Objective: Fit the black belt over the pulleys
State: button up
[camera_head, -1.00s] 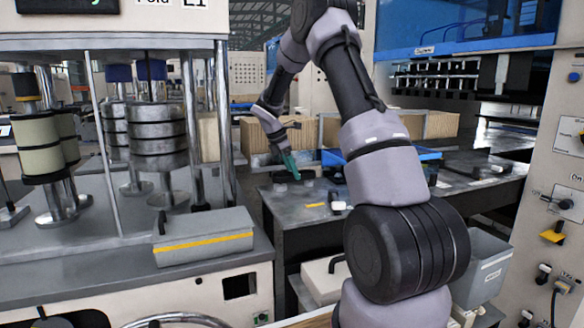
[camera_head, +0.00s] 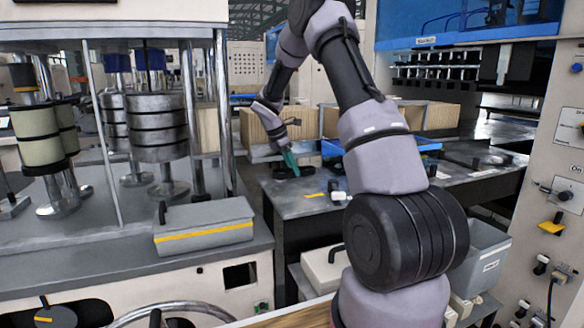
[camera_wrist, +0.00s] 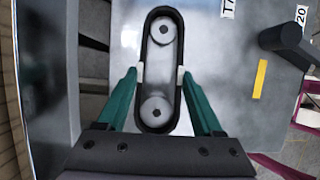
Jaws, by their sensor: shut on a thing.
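The black belt (camera_wrist: 145,48) is a long upright loop in the wrist view. From above it surrounds two round silver pulleys, the far pulley (camera_wrist: 163,30) and the near pulley (camera_wrist: 156,111). I cannot tell whether it sits down in their grooves or just above them. My gripper (camera_wrist: 158,76) has green fingers with pale tips, one against each long side of the belt, shut on it about midway between the pulleys. In the head view my gripper (camera_head: 293,171) is low over the dark workbench; the belt and pulleys are too small there to make out.
The workbench (camera_head: 290,204) carries a yellow strip (camera_head: 315,195) and a blue tray (camera_head: 425,145). In the wrist view a dark cylindrical part (camera_wrist: 287,38) stands to the right. A machine with rollers (camera_head: 157,128) and a grey box (camera_head: 204,226) stand at left.

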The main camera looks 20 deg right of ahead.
jog(key=shift+f, duration=0.25)
dwell(0.7)
jog(key=o, duration=1.4)
jog(key=shift+o, duration=0.2)
jog(key=v, duration=1)
jog(key=shift+a+r, duration=0.2)
jog(key=shift+r, duration=0.15)
